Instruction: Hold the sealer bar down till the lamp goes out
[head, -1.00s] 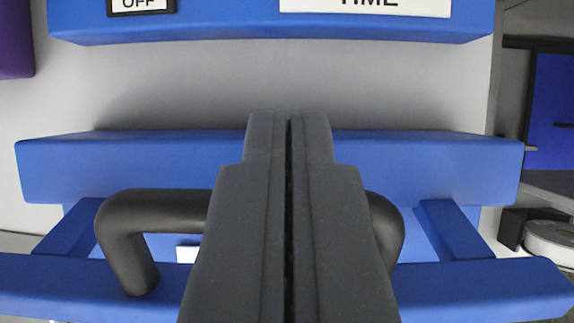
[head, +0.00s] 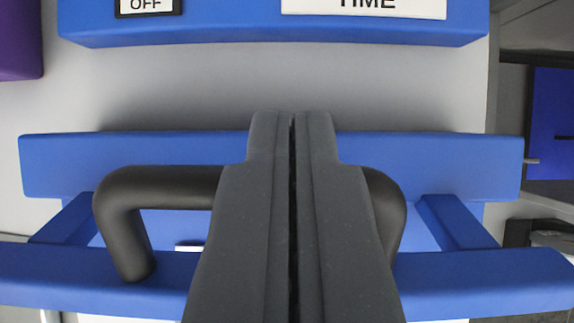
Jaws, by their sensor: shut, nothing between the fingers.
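The blue sealer (head: 80,165) fills the middle of the head view. Its front bar (head: 480,285) runs across the lower part of the picture and carries a black handle (head: 155,188). My gripper (head: 292,120) is shut and empty, pointing up the picture over the middle of the handle and hiding that part. I cannot tell whether the fingers touch the handle or the bar. A blue panel (head: 230,30) at the top has an OFF label (head: 146,5) and a TIME label (head: 363,6), both cut by the frame edge. No lamp shows.
A purple block (head: 18,40) is at the upper left. A grey-white surface (head: 290,85) lies between the panel and the sealer. At the right, beyond a grey edge, are a blue panel (head: 550,120) and a dark opening.

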